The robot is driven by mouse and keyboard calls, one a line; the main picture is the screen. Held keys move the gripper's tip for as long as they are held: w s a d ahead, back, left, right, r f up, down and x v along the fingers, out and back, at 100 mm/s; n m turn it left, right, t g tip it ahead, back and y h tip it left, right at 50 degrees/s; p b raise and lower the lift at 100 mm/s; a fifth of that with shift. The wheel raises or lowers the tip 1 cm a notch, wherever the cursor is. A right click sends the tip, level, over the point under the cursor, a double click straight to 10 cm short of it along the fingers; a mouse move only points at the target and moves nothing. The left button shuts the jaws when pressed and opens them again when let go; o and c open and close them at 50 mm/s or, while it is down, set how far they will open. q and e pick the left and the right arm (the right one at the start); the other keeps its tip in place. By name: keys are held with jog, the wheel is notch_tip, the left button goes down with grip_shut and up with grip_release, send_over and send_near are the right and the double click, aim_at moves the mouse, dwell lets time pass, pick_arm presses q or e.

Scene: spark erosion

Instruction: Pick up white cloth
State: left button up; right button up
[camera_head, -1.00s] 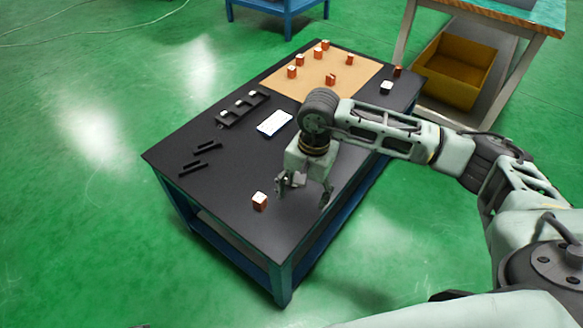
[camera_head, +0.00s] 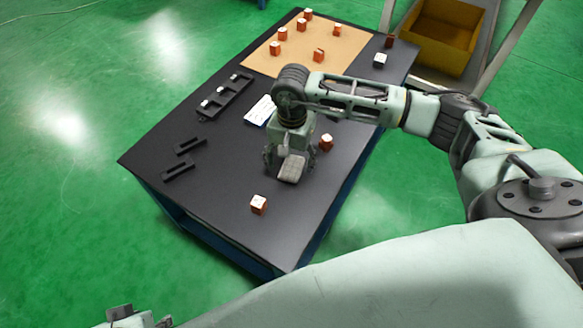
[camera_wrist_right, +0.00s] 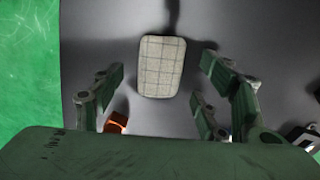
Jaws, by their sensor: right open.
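The white cloth (camera_head: 292,169) is a small pale rectangular pad on the black table. In the right wrist view it is a pale grid-patterned pad (camera_wrist_right: 161,66) with rounded corners. My right gripper (camera_head: 294,162) is open just above the table, pointing down at the cloth. In the wrist view the cloth lies ahead of and between its spread fingers (camera_wrist_right: 161,97). I cannot tell whether any finger touches it. Only the tip of my left gripper (camera_head: 132,318) shows at the lower left edge.
Orange-brown blocks with white tops stand beside the gripper (camera_head: 326,142) and near the front edge (camera_head: 259,204). A white-topped flat item (camera_head: 260,110), a black rack (camera_head: 222,97) and two black bars (camera_head: 184,158) lie left. Several blocks stand on a brown mat (camera_head: 346,45).

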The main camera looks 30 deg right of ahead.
notch_tip(320, 180, down, 2)
jog(key=shift+f, duration=0.1)
jog(key=c, duration=1.1)
